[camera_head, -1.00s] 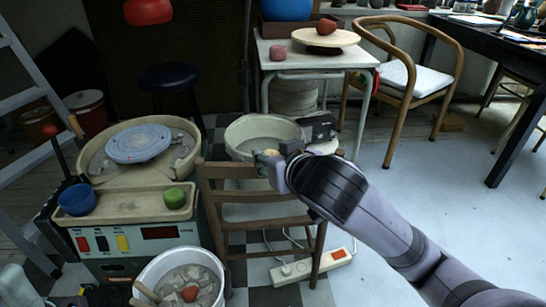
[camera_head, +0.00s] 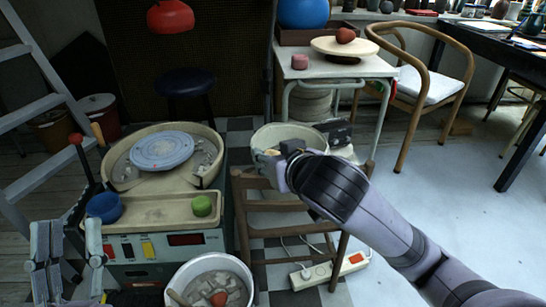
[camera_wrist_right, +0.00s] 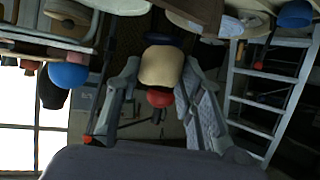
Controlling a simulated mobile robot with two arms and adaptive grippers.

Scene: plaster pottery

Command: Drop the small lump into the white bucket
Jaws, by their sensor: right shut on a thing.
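A pale, cream-coloured small lump (camera_wrist_right: 161,66) sits between the two fingers in the right wrist view. My right gripper (camera_head: 272,152) is shut on it; in the head view the arm hides most of it, in front of a cream bucket. The white bucket (camera_head: 174,285) stands on the floor at the bottom, with pale chunks, a stick and a reddish lump inside. The right gripper is above and to the right of it in the picture. My left gripper (camera_head: 67,252) is at the lower left, fingers apart and empty.
A wooden chair (camera_head: 290,205) stands right of the white bucket. The pottery wheel (camera_head: 162,149) with a tray (camera_head: 150,212) is at left. A power strip (camera_head: 318,273) lies on the floor. Open floor is at right.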

